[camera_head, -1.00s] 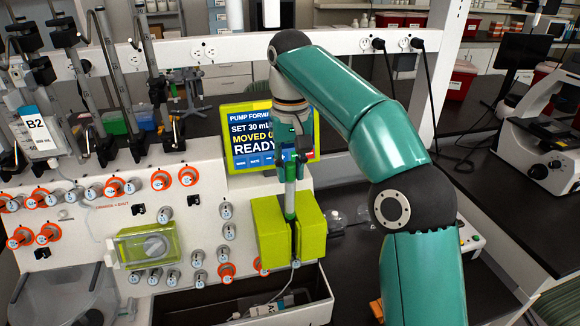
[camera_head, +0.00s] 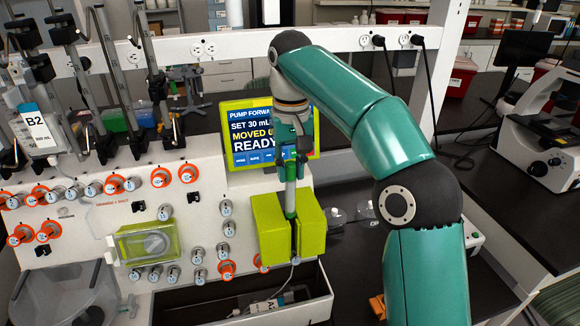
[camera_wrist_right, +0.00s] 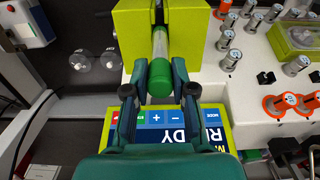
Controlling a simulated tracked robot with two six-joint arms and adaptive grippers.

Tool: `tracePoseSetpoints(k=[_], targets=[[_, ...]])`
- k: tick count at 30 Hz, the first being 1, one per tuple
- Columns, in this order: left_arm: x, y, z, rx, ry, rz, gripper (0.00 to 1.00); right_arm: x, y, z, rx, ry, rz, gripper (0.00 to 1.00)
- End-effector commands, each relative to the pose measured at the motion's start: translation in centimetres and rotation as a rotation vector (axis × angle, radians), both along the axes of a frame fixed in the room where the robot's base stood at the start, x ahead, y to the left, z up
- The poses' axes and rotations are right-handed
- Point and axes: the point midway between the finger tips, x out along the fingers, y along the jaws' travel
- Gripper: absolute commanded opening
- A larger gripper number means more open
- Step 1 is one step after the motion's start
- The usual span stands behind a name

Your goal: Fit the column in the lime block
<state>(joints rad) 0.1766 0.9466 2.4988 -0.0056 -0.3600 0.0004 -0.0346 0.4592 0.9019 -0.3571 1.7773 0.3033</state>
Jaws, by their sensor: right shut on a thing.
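The lime block (camera_head: 312,238) is fixed on the front of the white machine, with an upright slot down its middle. The column (camera_head: 291,196), a pale tube with a green cap, stands upright with its lower part in the slot. In the right wrist view the column's green cap (camera_wrist_right: 160,78) is between the fingers, and its body lies along the slot of the lime block (camera_wrist_right: 199,40). My right gripper (camera_head: 290,160) is shut on the column near its top, above the block. My left gripper is in neither view.
A lime-framed screen (camera_head: 245,140) reading READY is right behind the gripper. Knobs and orange-ringed valves (camera_head: 160,178) cover the white panel (camera_head: 90,222) at left. A tray (camera_head: 316,308) holding a bottle is below the block. Clear bottles (camera_wrist_right: 82,60) stand beside the block.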

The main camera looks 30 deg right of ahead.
Motion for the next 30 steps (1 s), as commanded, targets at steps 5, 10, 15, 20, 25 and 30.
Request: tracePoseSetpoints(k=[5, 10, 15, 20, 25, 30], targets=[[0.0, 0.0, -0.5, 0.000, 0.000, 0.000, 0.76, 0.0, 0.0, -0.6, 0.000, 0.001, 0.000, 0.00], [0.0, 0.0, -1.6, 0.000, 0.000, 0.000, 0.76, 0.0, 0.0, -2.1, 0.000, 0.000, 0.000, 0.00], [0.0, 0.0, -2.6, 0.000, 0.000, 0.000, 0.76, 0.0, 0.0, -3.4, 0.000, 0.001, 0.000, 0.00], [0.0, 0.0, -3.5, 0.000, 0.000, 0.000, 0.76, 0.0, 0.0, -4.7, 0.000, 0.000, 0.000, 0.00], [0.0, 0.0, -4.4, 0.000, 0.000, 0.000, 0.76, 0.0, 0.0, -6.1, -0.001, 0.001, 0.000, 0.00], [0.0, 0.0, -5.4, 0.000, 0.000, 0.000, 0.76, 0.0, 0.0, -7.4, 0.000, 0.000, 0.000, 0.00]])
